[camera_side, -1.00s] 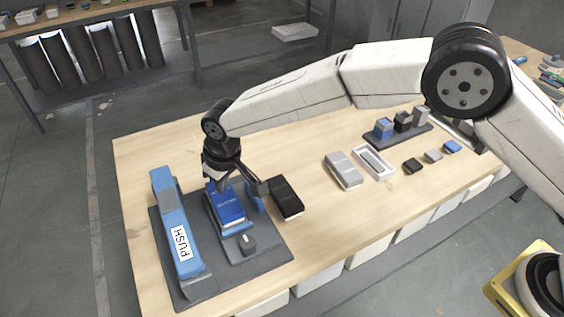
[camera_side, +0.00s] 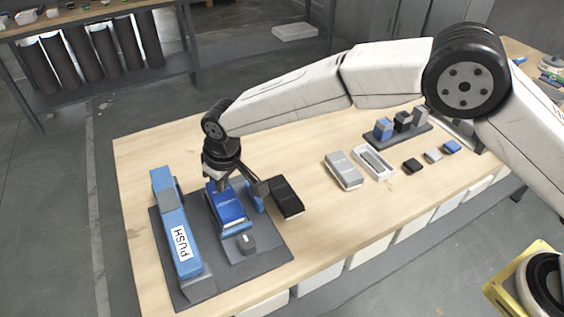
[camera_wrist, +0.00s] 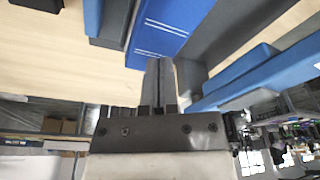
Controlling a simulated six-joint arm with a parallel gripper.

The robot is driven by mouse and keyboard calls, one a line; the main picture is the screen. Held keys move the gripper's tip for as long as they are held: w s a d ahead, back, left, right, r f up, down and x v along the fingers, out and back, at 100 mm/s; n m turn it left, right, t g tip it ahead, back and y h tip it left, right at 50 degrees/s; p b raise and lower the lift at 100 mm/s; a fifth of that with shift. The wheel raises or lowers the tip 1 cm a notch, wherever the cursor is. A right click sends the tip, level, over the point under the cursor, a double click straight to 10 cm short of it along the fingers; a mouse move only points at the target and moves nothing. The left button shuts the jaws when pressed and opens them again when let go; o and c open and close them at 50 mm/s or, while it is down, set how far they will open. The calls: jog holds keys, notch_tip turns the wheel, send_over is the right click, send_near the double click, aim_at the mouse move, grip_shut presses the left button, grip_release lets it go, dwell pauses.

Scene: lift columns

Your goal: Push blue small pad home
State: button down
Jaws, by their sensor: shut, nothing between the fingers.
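The blue pad (camera_side: 228,205) lies in a slot on the grey base plate (camera_side: 258,262), between the long blue bar marked PUSH (camera_side: 178,228) and a smaller blue block (camera_side: 254,199). It also shows in the wrist view (camera_wrist: 170,28) as a blue face with white lines. My gripper (camera_side: 219,188) is shut and empty. Its fingertips are at the far end of the pad; in the wrist view the closed fingers (camera_wrist: 160,68) reach the pad's edge. I cannot tell whether they touch it. A small dark block with a light top (camera_side: 246,242) stands at the near end of the slot.
A black box (camera_side: 286,197) lies beside the base plate's right edge. Further right are a grey box (camera_side: 343,171), a white tray (camera_side: 374,162), several small blocks and a dark rack (camera_side: 398,136). The table's middle front is bare wood.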

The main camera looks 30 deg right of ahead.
aim_at(225, 197)
jog(key=shift+f, duration=1.2)
dwell(1.2)
jog(key=shift+r, duration=0.15)
dwell(0.5)
notch_tip(225, 197, up, 8)
jog(key=shift+r, duration=0.15)
dwell(1.0)
dwell(0.4)
